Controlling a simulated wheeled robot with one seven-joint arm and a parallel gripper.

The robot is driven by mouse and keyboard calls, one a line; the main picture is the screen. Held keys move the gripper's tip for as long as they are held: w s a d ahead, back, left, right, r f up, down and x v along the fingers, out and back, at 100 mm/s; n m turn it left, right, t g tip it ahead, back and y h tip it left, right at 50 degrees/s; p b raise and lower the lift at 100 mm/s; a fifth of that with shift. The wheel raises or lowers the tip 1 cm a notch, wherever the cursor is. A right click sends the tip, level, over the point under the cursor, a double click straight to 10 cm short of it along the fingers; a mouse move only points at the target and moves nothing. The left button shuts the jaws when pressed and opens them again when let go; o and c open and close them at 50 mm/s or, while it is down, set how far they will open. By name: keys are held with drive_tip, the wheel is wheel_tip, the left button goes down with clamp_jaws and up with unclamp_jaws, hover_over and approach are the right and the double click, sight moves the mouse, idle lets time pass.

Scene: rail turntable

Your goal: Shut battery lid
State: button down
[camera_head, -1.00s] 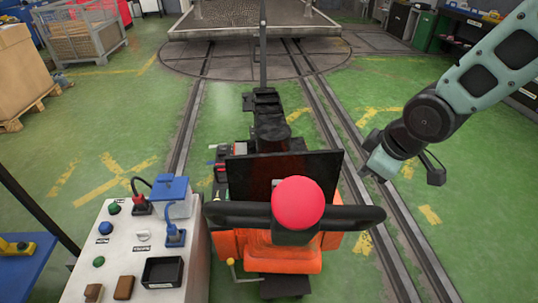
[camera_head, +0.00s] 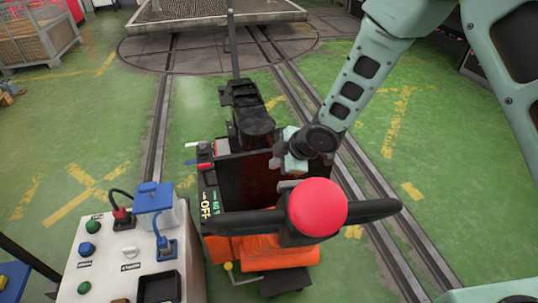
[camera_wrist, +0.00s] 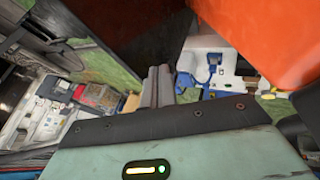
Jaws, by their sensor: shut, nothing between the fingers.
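The battery lid (camera_head: 250,182) is a dark flat panel standing raised on the orange rail machine (camera_head: 275,254), in front of the red knob (camera_head: 317,207). My gripper (camera_head: 279,159) is at the lid's upper right edge in the head view, overlapping it in the picture. I cannot tell whether it touches the lid. The fingers (camera_wrist: 157,87) show in the wrist view, together and empty. In the wrist view orange bodywork (camera_wrist: 265,35) fills the upper right. The battery compartment is mostly hidden behind the lid in the head view.
A black handlebar (camera_head: 240,222) runs close beside the red knob. A white control box (camera_head: 130,262) with buttons and plugs stands at left. Rails (camera_head: 350,190) lead to the turntable (camera_head: 210,48) behind. Green floor is clear on the right.

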sight(262, 160)
drive_tip(key=w, duration=0.1)
drive_tip(key=w+a+f, duration=0.1)
drive_tip(key=w+p, duration=0.1)
drive_tip(key=shift+w+a+f, duration=0.15)
drive_tip(key=shift+f, duration=0.1)
drive_tip(key=shift+w+a+f, duration=0.1)
drive_tip(key=shift+w+a, duration=0.1)
drive_tip(key=shift+w, duration=0.5)
